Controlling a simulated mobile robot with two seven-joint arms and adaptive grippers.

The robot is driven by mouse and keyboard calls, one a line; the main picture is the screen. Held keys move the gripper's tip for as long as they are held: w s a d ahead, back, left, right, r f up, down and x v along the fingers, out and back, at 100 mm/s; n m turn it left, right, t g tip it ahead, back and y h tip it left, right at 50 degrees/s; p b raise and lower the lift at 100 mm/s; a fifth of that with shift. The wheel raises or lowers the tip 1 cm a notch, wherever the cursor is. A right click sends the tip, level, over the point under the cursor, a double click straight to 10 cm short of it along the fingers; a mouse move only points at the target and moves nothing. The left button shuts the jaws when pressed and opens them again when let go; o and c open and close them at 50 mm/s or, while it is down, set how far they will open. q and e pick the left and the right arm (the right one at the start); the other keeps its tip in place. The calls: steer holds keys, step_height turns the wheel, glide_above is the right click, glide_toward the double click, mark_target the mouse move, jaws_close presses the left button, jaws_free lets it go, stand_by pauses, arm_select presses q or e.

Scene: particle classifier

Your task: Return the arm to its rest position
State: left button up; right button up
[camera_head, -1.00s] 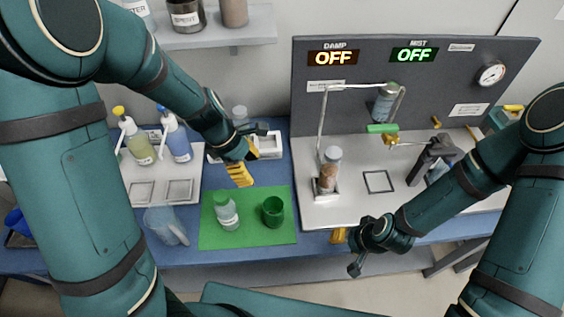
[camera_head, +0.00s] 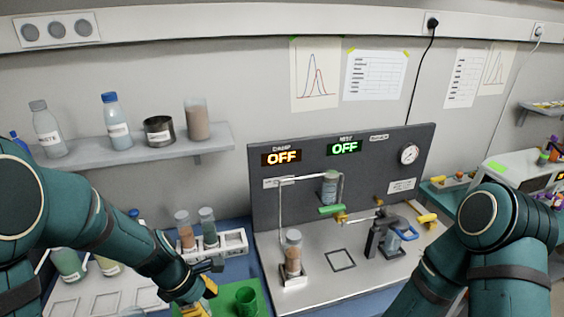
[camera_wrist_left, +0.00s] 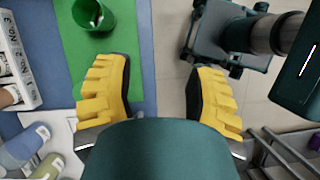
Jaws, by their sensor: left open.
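My left arm (camera_head: 110,235) comes in from the left in the head view. Its gripper (camera_head: 203,294) is low in that view, left of the green cup (camera_head: 246,299) and above the green mat (camera_head: 226,300). In the left wrist view the yellow fingers (camera_wrist_left: 160,92) stand wide apart with nothing between them, over the mat's edge, the bench front and the floor. The cup (camera_wrist_left: 92,15) is beyond the left finger in that view. My right arm (camera_head: 495,250) runs out of the bottom of the head view, and its gripper is out of sight.
A white rack (camera_head: 232,243) with two vials stands behind my left gripper. The grey panel (camera_head: 340,175) reads OFF for both damp and mist. Its white base (camera_head: 325,285) carries a vial of brown grains (camera_head: 292,255) and a dark stand (camera_head: 375,240). A shelf (camera_head: 140,147) holds bottles.

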arm_select(q)
steer(key=s+d+f+m+b, duration=0.2)
steer(key=f+m, duration=0.3)
steer(key=f, duration=0.3)
steer(key=s+d+f+m+t+b, duration=0.1)
steer(key=s+d+f+m+b, duration=0.1)
steer(key=f+m, duration=0.4)
steer(key=s+d+f+m+b, duration=0.2)
steer(key=s+f+m+b, duration=0.2)
steer(key=f, duration=0.8)
steer(key=shift+s+d+m+t+y, duration=0.15)
steer(key=shift+s+m+t+y, duration=0.15)
steer(key=shift+m, duration=0.8)
arm_select(e)
step_height(320, 180, down, 9)
steer(key=shift+s+a, duration=0.25)
steer(key=shift+s, duration=0.2)
arm_select(q)
steer(key=shift+w, duration=0.1)
arm_select(e)
steer(key=shift+f, duration=0.1)
